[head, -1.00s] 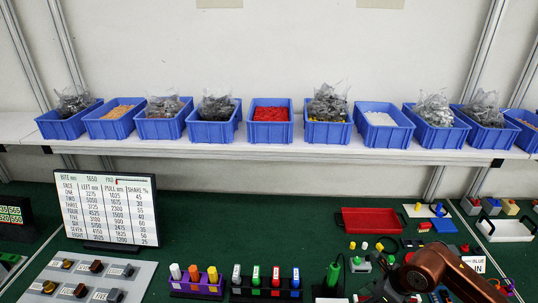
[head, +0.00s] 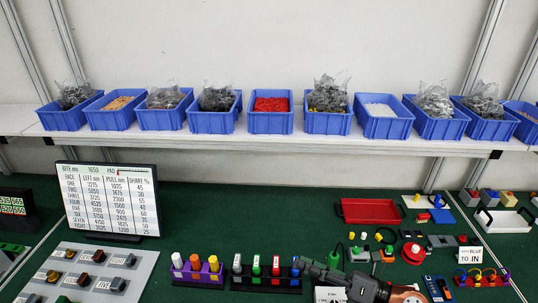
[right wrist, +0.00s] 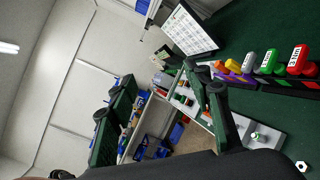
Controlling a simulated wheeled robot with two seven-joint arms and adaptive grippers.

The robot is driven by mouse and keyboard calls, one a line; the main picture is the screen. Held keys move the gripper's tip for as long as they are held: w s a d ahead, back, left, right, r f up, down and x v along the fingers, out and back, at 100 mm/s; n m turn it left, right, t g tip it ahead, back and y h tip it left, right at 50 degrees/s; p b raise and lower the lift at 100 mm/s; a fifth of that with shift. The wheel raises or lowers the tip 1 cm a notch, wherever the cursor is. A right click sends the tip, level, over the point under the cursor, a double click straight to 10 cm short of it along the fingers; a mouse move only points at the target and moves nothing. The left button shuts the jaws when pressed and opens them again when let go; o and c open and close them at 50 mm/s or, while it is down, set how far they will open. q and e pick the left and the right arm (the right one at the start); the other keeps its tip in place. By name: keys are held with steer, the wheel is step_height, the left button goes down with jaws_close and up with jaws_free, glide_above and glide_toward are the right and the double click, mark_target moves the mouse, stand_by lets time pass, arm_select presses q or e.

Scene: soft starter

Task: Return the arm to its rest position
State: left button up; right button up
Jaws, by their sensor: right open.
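My left gripper is in neither view.
Marker racks (head: 265,281), a switch panel (head: 130,262) and a screen (head: 110,200) stand on the green table. A red tray (head: 369,212) and small parts lie at the right. Blue bins (head: 270,122) line the shelf.

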steer(key=w+d+m+t+h, duration=0.3)
steer(key=d+m+t+h, duration=0.3)
steer(key=d+m, duration=0.4)
steer(key=w+d+m+t+h, duration=0.3)
steer(key=d+m+t+h, duration=0.3)
steer(key=m, duration=0.5)
steer(key=s+d+f+m+g+h, duration=0.35)
steer(key=d+f+m, duration=0.3)
steer(key=f, duration=0.25)
steer(key=s+d+f+m+g+h, duration=0.2)
steer(key=d+f+m+g+h, duration=0.15)
steer(key=d+f+m, duration=0.45)
steer(key=s+a+f+m+g+y, duration=0.1)
steer(key=s+a+f+m+g, duration=0.3)
steer(key=s+f, duration=0.65)
steer(key=s+a+f+n+g+y, duration=0.1)
steer(key=s+f+g, duration=0.5)
steer(key=s+f, duration=0.5)
step_height(320, 180, down, 31)
steer(key=s+a+g+b, duration=0.1)
steer(key=s+b, duration=0.1)
steer(key=b, duration=0.1)
steer(key=s+f+g+y+b, duration=0.1)
steer(key=s+f+b, duration=0.1)
steer(key=s+f, duration=1.8)
steer(key=shift+a+f+n+b, duration=0.25)
steer(key=shift+f+n+b, duration=0.15)
steer(key=shift+f, duration=0.4)
